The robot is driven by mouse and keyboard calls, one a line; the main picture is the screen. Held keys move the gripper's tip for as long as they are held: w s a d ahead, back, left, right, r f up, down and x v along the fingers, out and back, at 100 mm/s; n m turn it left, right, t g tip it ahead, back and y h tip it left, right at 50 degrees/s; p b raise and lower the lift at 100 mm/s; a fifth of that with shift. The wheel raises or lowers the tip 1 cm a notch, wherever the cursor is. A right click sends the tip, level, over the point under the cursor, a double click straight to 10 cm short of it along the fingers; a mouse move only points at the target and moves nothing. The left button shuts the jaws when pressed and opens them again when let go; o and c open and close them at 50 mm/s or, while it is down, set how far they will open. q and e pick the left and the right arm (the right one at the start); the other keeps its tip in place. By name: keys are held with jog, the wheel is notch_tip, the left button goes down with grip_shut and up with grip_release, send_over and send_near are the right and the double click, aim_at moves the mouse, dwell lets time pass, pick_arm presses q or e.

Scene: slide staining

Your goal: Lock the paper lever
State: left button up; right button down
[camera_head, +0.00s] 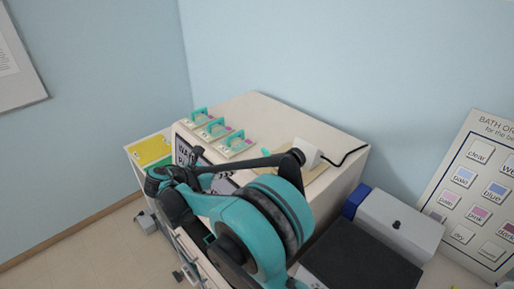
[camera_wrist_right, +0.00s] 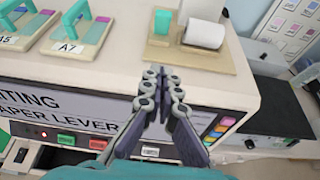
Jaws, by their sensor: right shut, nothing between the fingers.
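In the right wrist view, a teal paper lever (camera_wrist_right: 162,22) stands upright on a tan plate (camera_wrist_right: 205,60) on top of the cream machine, left of a white paper roll (camera_wrist_right: 205,34). In the head view the lever's teal tip (camera_head: 266,153) shows just behind my right arm. My right gripper (camera_wrist_right: 161,76) is shut and empty, in front of the machine's top edge, apart from the lever. The machine's screen (camera_wrist_right: 75,108) reads "PAPER LEVER" in part; my gripper covers some of the front. My left gripper is not in view.
Several slide holders with teal handles (camera_wrist_right: 85,25) stand on the machine top, left of the lever. Coloured buttons (camera_wrist_right: 66,140) line the front below the screen. A grey-white box (camera_head: 400,222) and dark-topped unit (camera_head: 360,262) stand right of the machine.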

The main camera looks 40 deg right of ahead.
jog(key=shift+w+d+r, duration=0.1)
jog(key=shift+w+r, duration=0.15)
jog(key=shift+r, duration=0.1)
send_near(265, 155)
jog(key=f, duration=0.1)
jog(key=d+f, duration=0.1)
jog(key=f, duration=0.2)
jog(key=shift+w+d+f+p, duration=0.15)
jog(key=shift+w+d+p, duration=0.05)
jog(key=shift+d+p, duration=0.1)
jog(key=shift+w+d+r+p, duration=0.15)
jog(key=shift+d+r, duration=0.1)
jog(key=shift+d, duration=0.35)
jog(key=shift+s+d+r+p, duration=0.15)
jog(key=shift+d+r, duration=0.1)
jog(key=shift+d, duration=0.3)
jog(key=shift+w+d+r, duration=0.15)
jog(key=shift+d+r, duration=0.1)
jog(key=shift+d, duration=0.4)
jog(key=shift+r, duration=0.1)
jog(key=shift+d+r+p, duration=0.1)
jog(key=shift+r+p, duration=0.05)
jog(key=shift+p, duration=0.25)
